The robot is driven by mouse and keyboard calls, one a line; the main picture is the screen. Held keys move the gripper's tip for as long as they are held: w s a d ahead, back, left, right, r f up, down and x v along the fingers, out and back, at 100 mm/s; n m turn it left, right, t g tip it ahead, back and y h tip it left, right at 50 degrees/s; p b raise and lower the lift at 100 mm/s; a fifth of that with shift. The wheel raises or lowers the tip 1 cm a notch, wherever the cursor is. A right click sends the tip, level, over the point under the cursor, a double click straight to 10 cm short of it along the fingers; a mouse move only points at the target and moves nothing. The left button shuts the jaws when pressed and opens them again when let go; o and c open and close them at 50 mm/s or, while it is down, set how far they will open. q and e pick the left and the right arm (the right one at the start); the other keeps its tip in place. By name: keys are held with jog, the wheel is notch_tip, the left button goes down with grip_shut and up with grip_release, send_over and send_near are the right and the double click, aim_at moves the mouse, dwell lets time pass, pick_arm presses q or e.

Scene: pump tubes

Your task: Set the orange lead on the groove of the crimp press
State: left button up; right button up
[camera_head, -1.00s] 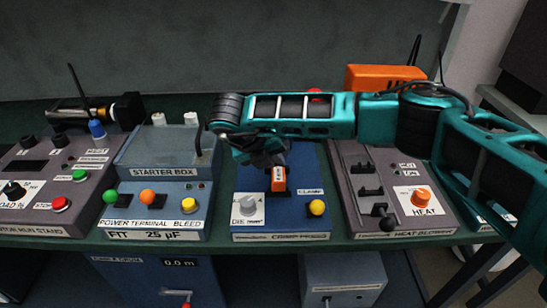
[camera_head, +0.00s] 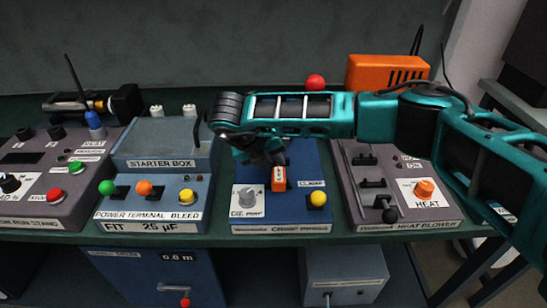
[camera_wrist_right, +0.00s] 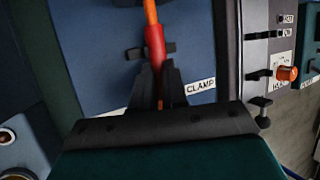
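The orange lead (camera_wrist_right: 151,12) runs down from the top edge of the right wrist view and has a red sleeve (camera_wrist_right: 155,45). My right gripper (camera_wrist_right: 159,82) is shut on the lead at the lower end of the sleeve. The sleeve passes between two dark lugs on the blue crimp press (camera_wrist_right: 100,75); whether it touches the groove I cannot tell. In the head view my right gripper (camera_head: 268,158) hangs over the back of the crimp press (camera_head: 290,215), its fingers mostly hidden by the arm. A small orange block (camera_head: 278,178) shows just below it. My left gripper is not in view.
An orange case (camera_head: 387,73) sits behind my right arm.

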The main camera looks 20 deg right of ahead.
jog(key=o, duration=0.5)
